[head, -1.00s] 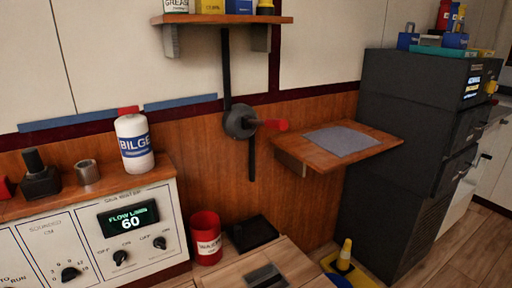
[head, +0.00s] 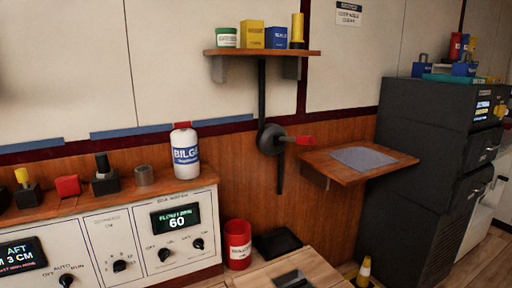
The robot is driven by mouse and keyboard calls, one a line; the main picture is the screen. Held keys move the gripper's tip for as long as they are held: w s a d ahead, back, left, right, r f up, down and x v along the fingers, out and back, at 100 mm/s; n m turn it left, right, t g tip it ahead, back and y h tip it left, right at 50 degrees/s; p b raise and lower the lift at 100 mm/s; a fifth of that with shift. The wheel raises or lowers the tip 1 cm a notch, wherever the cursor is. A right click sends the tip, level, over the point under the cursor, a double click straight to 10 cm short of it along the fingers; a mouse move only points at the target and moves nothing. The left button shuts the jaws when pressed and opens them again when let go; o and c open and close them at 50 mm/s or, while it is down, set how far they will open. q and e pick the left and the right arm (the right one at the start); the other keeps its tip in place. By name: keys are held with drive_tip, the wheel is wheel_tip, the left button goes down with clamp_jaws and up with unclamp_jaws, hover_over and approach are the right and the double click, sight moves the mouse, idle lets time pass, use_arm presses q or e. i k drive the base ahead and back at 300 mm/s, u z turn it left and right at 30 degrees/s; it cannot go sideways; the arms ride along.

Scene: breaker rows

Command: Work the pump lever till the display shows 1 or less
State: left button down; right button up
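A lever with a red grip (head: 304,140) sticks out to the right from a round dark hub (head: 271,140) on the wood-panelled wall. A dark vertical pipe runs above and below the hub. One display (head: 175,217) on the white console reads 60, under a line that looks like "FLOW L/MIN". A second display (head: 22,254) at the far left reads "AFT" and "3 CM", with its left edge cut off. Neither of my grippers shows in the head view.
A wall shelf (head: 262,52) with boxes hangs above the lever. A small wooden wall table (head: 322,168) juts out at its right. A white bottle (head: 185,150) stands on the console. A red can (head: 237,246) stands below. A dark cabinet (head: 420,160) stands at right.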

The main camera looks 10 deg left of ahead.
sight(300, 139)
drive_tip(key=u, duration=0.4)
drive_tip(key=k, duration=0.95)
drive_tip(key=z, duration=0.2)
drive_tip(key=i, duration=0.55)
drive_tip(key=z, duration=0.75)
drive_tip(key=i, duration=0.95)
drive_tip(key=u, duration=0.15)
